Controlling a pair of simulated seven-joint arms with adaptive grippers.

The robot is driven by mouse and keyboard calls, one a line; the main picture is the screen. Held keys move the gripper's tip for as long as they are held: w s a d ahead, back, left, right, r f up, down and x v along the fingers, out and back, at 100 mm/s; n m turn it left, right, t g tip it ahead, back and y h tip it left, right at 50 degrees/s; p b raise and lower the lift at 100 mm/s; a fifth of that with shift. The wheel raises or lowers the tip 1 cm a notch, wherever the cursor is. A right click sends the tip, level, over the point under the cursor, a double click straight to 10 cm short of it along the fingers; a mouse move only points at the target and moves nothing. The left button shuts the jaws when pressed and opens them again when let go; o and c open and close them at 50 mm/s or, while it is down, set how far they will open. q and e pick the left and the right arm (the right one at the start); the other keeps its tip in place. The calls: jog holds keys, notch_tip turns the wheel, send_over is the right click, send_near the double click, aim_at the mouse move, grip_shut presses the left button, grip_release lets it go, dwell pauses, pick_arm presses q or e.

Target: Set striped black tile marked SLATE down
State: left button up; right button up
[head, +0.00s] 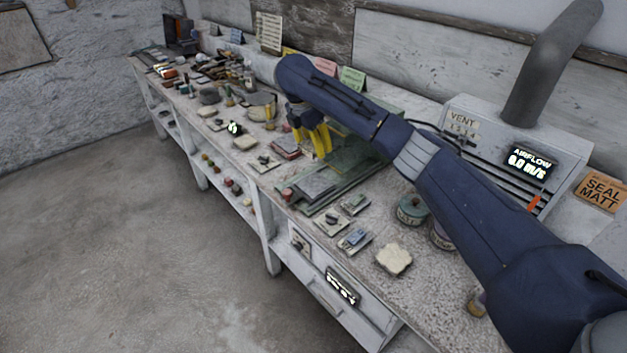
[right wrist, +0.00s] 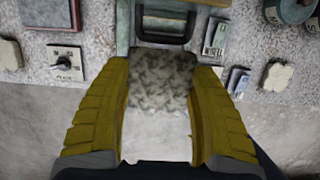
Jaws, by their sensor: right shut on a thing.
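My right gripper (head: 318,143) reaches over the bench with its yellow fingers pointing down. In the right wrist view the yellow fingers (right wrist: 160,110) stand on either side of a mottled grey and black piece (right wrist: 162,78) and are shut on it. I take this to be the tile, but I cannot make out stripes or the word SLATE on it. In the head view it is not clearly visible between the fingers. The left gripper is in neither view.
A green board (head: 350,160) with a grey slab (head: 316,183) lies near the gripper. Small cards with fittings (head: 354,240), a pale block (head: 393,259) and a round tin (head: 411,210) lie nearer. The vent box (head: 520,150) stands at the right. The far bench is crowded.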

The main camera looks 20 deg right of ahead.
aim_at(305, 152)
notch_tip(305, 152, down, 14)
jog(key=shift+r, duration=0.25)
dwell(0.4)
jog(key=shift+f, duration=0.1)
jog(key=o, duration=1.5)
jog(key=v, duration=1.2)
jog(key=shift+d, duration=0.1)
